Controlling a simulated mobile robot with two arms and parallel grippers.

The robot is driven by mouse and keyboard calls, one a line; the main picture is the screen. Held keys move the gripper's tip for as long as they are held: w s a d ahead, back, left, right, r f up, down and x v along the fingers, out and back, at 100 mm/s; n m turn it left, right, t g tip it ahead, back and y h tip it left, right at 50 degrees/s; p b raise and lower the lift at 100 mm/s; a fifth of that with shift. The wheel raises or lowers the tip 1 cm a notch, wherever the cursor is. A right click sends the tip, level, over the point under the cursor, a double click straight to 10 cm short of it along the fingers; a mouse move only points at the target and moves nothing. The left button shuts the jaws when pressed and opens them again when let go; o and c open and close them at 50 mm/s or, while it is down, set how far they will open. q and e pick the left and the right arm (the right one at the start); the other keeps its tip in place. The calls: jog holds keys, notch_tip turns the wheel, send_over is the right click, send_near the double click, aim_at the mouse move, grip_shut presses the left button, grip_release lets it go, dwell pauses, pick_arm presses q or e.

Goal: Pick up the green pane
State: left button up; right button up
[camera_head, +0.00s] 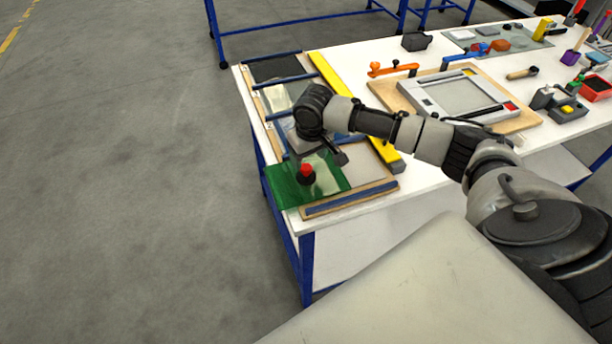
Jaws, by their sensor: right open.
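The green pane (283,188) is a see-through flat sheet at the near left corner of the workbench. It lies over the near end of a wooden rack (335,206), and its left part sticks out past the bench edge. A small red-topped knob with a dark base (306,173) stands on or just above the pane. My right gripper (320,158) is open over the far side of the pane, close to the red knob. My wrist partly hides the gripper, and I cannot tell whether it touches the pane. My left gripper is out of view.
The rack has blue dividers and other panes (277,97) farther back. A yellow level (328,75) lies along its right side. A framed panel (464,94) on a wooden board, an orange clamp (392,69) and several tools occupy the white workbench (350,56). Open floor lies left.

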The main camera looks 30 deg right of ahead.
aim_at(306, 166)
jog(key=shift+a+f, duration=0.1)
jog(key=shift+f, duration=0.2)
jog(key=f, duration=0.1)
jog(key=f+p, duration=0.1)
jog(key=f, duration=0.2)
jog(key=shift+w+f, duration=0.3)
jog(key=shift+f, duration=0.1)
jog(key=shift+r, duration=0.1)
grip_shut()
